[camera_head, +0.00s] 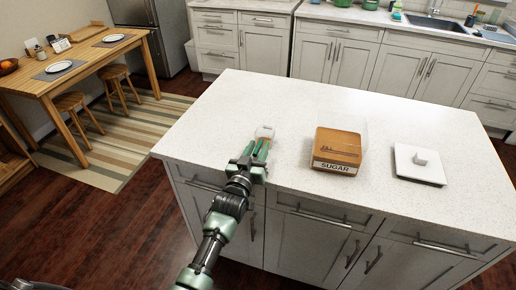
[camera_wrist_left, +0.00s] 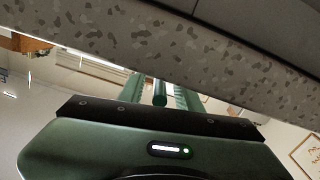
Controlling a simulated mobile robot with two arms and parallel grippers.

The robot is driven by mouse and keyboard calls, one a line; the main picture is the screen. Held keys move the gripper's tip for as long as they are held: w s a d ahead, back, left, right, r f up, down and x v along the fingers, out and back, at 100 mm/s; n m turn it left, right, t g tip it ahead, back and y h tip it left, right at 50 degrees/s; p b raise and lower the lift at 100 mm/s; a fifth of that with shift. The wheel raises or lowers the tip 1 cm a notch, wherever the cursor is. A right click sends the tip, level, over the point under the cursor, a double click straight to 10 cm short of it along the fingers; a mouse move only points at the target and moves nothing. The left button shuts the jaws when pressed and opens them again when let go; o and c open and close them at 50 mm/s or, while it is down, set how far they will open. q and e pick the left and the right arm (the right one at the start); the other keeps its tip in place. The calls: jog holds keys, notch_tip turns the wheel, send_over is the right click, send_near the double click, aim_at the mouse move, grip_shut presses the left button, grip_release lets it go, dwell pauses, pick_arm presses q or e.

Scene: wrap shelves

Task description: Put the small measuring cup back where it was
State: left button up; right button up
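A small clear cup (camera_head: 265,131), likely the measuring cup, sits at the tip of my left gripper (camera_head: 257,148) above or on the white island top, near its front edge. My left gripper's green fingers stand apart in the head view. In the left wrist view a green rod (camera_wrist_left: 160,93) shows between the fingers, with gaps on both sides. I cannot tell whether it is the cup's handle. A clear container with brown contents and a SUGAR label (camera_head: 336,166) stands to the right, seemingly open. My right gripper is not in view.
A square white lid with a knob (camera_head: 419,164) lies on the island top (camera_head: 310,100), right of the sugar container. The island's back half is clear. A wooden table (camera_head: 75,60) with plates and stools is at the left, and a sink counter (camera_head: 430,32) is behind.

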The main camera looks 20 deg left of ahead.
pick_arm(q)
jog(key=shift+r, duration=0.25)
jog(key=s+b, duration=0.1)
jog(key=s, duration=1.1)
jog(key=shift+a, duration=0.2)
jog(key=shift+f, duration=0.15)
